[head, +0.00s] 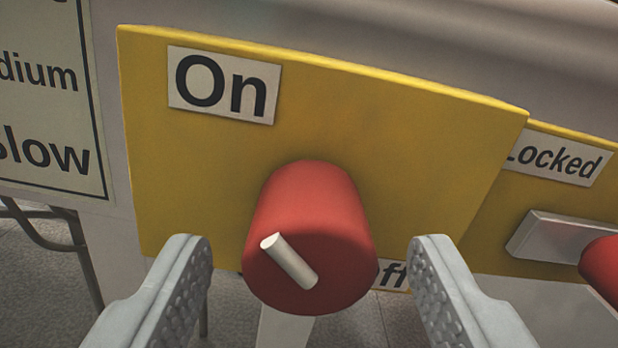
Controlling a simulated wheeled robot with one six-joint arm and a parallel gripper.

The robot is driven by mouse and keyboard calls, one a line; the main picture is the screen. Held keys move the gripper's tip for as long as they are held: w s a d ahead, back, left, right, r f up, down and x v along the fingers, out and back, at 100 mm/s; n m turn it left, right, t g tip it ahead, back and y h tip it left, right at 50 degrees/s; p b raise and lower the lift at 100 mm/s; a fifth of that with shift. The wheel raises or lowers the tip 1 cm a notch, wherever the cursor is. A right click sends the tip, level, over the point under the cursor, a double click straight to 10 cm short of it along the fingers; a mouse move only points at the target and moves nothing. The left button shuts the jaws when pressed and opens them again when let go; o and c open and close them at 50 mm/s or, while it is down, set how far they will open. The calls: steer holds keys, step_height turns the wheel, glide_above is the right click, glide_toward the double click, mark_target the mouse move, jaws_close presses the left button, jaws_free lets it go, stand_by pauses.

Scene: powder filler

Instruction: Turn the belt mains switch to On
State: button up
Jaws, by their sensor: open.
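The belt mains switch is a red round knob (322,205) on a yellow panel (400,130). A white pointer bar (289,262) lies slanted across the knob's front face, from upper left to lower right. Its upper-left end is near the face's left edge, on the side of the "On" label (223,85), which is at the panel's upper left. The "Off" label (392,275) is below right, mostly hidden behind the knob and right finger. My gripper (310,250) is open, one finger on each side of the knob, with visible gaps to both.
At the right, a second yellow panel carries a "Locked" label (556,158), a metal plate (560,238) and another red knob (602,268) close to my right finger. A speed label (48,110) is at the left. Grey floor shows below.

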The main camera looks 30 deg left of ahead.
steer(key=shift+x, duration=1.35)
steer(key=c, duration=1)
